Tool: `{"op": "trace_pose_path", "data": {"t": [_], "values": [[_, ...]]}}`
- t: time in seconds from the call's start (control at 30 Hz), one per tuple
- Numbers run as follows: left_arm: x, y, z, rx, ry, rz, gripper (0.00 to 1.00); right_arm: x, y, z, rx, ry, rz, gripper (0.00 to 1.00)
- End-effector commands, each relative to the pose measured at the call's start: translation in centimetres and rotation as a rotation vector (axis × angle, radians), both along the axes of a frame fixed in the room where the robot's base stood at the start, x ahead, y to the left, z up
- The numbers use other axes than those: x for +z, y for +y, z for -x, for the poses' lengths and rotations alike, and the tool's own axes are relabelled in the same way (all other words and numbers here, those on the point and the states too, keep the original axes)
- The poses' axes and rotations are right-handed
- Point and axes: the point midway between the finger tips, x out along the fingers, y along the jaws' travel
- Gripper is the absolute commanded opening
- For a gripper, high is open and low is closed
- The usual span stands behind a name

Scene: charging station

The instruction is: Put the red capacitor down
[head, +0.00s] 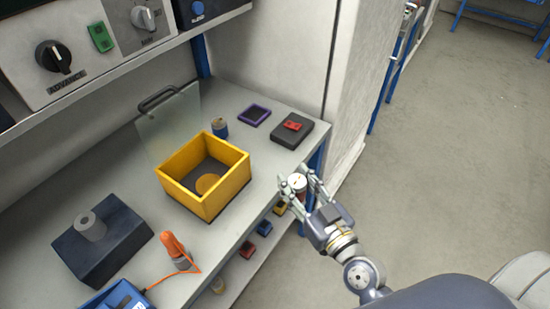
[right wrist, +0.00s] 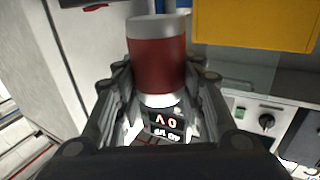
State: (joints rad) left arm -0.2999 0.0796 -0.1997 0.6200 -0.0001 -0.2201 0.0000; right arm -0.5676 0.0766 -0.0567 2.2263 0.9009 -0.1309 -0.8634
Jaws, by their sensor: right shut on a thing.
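The red capacitor (right wrist: 158,62) is a red cylinder with pale metal bands at its ends. It sits between the fingers of my right gripper (head: 296,191), which is shut on it. In the head view the capacitor (head: 298,182) shows its pale round end, at the right front edge of the bench. In the right wrist view the fingers (right wrist: 160,100) close on its sides, with much of the red body in plain sight. My left gripper is not in view.
A yellow box (head: 228,198) with a disc inside stands mid-bench. Behind are a blue capacitor (head: 219,128), a purple-rimmed tray (head: 254,115) and a dark block with a red piece (head: 292,125). A dark fixture (head: 118,245) and an orange-handled tool (head: 175,250) are at left front.

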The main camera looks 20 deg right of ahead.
Motion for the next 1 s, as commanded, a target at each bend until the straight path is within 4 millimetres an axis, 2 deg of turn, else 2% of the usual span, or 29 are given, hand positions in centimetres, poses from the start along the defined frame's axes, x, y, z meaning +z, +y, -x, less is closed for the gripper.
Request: {"op": "trace_pose_path", "data": {"t": [0.07,0.5,0.77,0.87,0.9,1.0], "values": [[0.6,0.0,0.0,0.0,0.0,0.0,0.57,0.4,0.0,-1.7,-0.002,-0.006,-0.003,0.07],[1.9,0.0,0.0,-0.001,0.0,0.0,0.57,-0.7,0.3,-11.3,-0.001,-0.004,-0.003,0.07],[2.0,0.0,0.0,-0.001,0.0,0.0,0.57,-1.0,0.4,-13.4,-0.001,-0.003,-0.002,0.07],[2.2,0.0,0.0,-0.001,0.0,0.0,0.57,-1.1,0.5,-14.9,-0.001,-0.004,-0.003,0.07],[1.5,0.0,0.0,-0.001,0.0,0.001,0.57,-2.2,0.5,-14.9,0.0,0.0,-0.002,0.07],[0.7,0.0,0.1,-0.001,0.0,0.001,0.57,-3.7,0.4,-14.7,0.001,0.001,-0.001,0.07]]}}
